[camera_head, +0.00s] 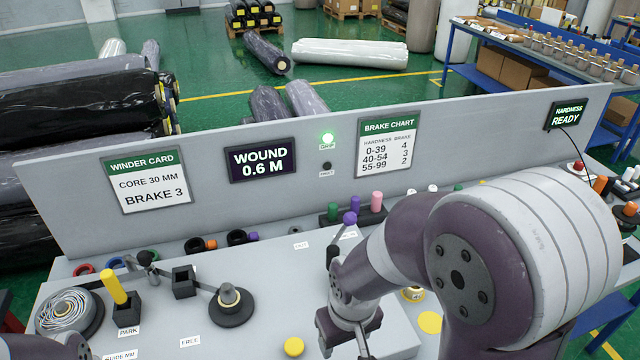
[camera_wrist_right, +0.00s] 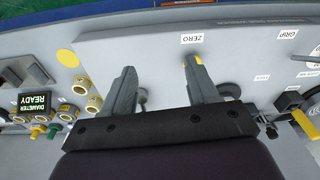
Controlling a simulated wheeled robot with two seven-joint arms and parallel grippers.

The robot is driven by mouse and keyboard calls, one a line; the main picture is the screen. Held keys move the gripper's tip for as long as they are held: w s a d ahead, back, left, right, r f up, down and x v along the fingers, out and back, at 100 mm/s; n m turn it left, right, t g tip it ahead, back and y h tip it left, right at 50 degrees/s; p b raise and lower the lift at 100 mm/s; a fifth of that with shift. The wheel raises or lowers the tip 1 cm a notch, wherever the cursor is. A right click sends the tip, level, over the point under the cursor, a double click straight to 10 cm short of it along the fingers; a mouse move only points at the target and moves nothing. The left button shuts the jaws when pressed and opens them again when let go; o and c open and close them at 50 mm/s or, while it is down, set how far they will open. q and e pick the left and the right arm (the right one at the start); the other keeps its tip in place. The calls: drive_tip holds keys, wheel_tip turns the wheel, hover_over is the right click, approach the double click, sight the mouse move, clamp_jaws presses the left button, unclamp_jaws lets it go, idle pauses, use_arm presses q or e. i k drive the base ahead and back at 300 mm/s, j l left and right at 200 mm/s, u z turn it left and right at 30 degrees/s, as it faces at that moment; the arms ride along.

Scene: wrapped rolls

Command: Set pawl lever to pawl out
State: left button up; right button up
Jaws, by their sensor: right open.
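A thin lever with a purple knob (camera_head: 350,217) stands at the back of the bench beside my right forearm. Small labels lie near it, one to its left (camera_head: 301,245); they are too small to read surely, so I cannot confirm that this is the pawl lever or its setting. My right gripper (camera_head: 346,338) is low over the bench, in front of that lever and apart from it. In the right wrist view the gripper (camera_wrist_right: 158,68) is open with nothing clasped. A small grey knob shows between and below its fingers. My left gripper is out of view.
On the left are a yellow handle (camera_head: 114,287), a black block (camera_head: 184,281) and a round black spool base (camera_head: 232,308). A yellow disc (camera_head: 294,346) lies in front. The upright panel carries the winder card (camera_head: 147,181), wound display (camera_head: 262,161) and brake chart (camera_head: 388,143).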

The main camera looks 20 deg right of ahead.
sight(349, 219)
drive_tip(key=i+l, duration=0.1)
drive_tip(key=l, duration=0.2)
drive_tip(key=i+l, duration=0.1)
drive_tip(key=l, duration=0.25)
drive_tip(key=i+l+z, duration=0.1)
drive_tip(key=l, duration=0.25)
drive_tip(key=i+l, duration=0.1)
drive_tip(key=l, duration=0.2)
